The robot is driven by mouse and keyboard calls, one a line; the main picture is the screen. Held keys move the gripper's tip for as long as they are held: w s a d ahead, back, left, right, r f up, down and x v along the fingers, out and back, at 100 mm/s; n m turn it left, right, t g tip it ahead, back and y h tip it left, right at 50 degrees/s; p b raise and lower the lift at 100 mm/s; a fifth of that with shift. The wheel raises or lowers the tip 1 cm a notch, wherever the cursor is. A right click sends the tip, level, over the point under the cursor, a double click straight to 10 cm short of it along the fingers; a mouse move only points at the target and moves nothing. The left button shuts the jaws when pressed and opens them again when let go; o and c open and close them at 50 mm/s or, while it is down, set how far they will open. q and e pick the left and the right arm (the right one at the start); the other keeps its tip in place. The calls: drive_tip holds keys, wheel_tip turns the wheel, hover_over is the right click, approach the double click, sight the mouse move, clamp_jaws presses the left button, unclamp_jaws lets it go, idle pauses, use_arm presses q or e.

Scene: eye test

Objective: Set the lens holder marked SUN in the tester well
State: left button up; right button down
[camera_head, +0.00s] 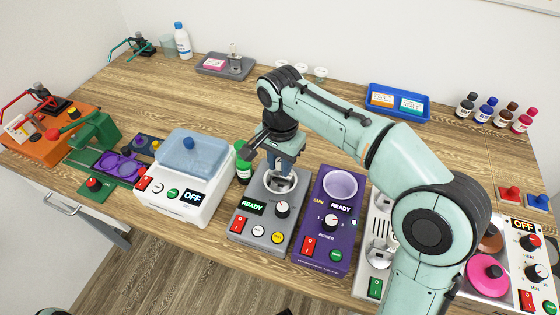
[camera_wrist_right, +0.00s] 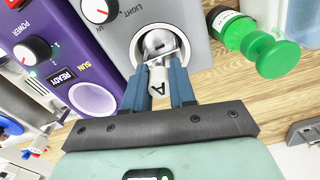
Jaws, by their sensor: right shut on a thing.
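My right gripper (camera_head: 284,170) is over the grey tester (camera_head: 262,215), whose display reads READY. In the right wrist view its blue fingers (camera_wrist_right: 167,84) are shut on a white tab with a dark letter that looks like an A. The tab belongs to a small metal holder (camera_wrist_right: 160,42); I cannot read SUN on it. The holder is at the round well (camera_wrist_right: 141,34) and appears within its rim; I cannot tell whether it rests on the bottom. In the head view the fingers largely hide the holder over the well (camera_head: 291,190). My left gripper is not in view.
A purple unit (camera_head: 323,232) marked SUN, with a round cup and READY display, stands close right of the tester. A green bottle (camera_wrist_right: 262,45) stands close by on the other side. A white box (camera_head: 175,205) reading OFF is farther left.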

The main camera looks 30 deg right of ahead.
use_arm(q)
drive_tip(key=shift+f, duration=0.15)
use_arm(e)
drive_tip(key=shift+f, duration=0.3)
idle(0.4)
drive_tip(key=c, duration=0.5)
unclamp_jaws()
drive_tip(key=shift+r, duration=0.1)
wheel_tip(320, 180, up, 6)
drive_tip(key=p, duration=0.5)
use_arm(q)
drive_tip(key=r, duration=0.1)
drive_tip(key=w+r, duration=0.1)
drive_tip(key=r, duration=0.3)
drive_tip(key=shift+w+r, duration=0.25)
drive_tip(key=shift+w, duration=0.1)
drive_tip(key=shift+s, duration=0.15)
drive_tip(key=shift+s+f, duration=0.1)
